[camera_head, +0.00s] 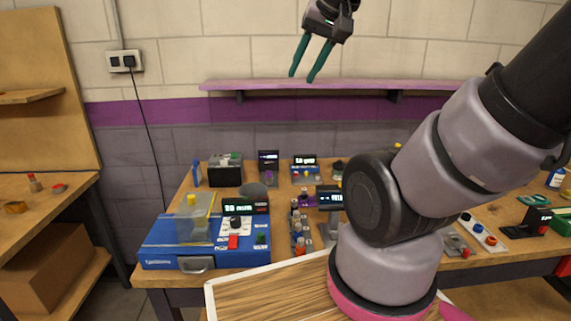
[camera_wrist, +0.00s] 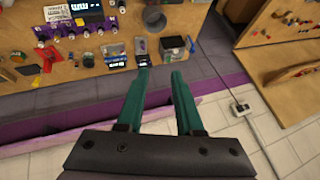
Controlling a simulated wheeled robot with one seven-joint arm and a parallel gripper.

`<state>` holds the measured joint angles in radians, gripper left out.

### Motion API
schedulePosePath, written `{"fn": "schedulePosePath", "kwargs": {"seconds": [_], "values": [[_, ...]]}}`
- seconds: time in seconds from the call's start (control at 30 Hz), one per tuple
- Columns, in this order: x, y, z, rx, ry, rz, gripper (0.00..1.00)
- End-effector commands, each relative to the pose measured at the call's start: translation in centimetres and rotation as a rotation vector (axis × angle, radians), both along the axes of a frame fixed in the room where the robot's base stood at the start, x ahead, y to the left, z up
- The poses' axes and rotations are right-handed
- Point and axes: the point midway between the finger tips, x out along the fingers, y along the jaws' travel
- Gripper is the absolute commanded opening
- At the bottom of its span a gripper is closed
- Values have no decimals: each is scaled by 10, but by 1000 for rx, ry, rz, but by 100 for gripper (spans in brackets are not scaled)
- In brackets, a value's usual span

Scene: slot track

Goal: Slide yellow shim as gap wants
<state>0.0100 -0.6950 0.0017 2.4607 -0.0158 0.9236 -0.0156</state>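My gripper (camera_head: 301,79) is high above the workbench, in front of the wall, with its two green fingers apart and nothing between them. It also shows open and empty in the wrist view (camera_wrist: 158,74), with the bench beyond the fingertips. I cannot single out the yellow shim or the slot track for certain. Small yellow parts show on the blue machine (camera_head: 168,245) at the bench's left front. A small device with a lit display (camera_head: 304,161) stands at the back of the bench; its text is too small to read surely.
A purple shelf (camera_head: 330,86) runs along the wall just below my gripper. The bench holds a dark round cup (camera_wrist: 154,20), a display unit (camera_head: 329,197) and several small parts. A wooden side table (camera_head: 45,215) stands at left. My arm hides the bench's middle right.

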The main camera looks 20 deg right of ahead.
Motion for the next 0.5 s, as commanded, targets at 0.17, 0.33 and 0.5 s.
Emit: {"fn": "schedulePosePath", "kwargs": {"seconds": [0.17,0.33,0.5], "values": [[50,-12,4,-52,62,17,36],[103,-27,-2,-104,124,45,36],[157,-44,-18,-147,186,75,36]]}}
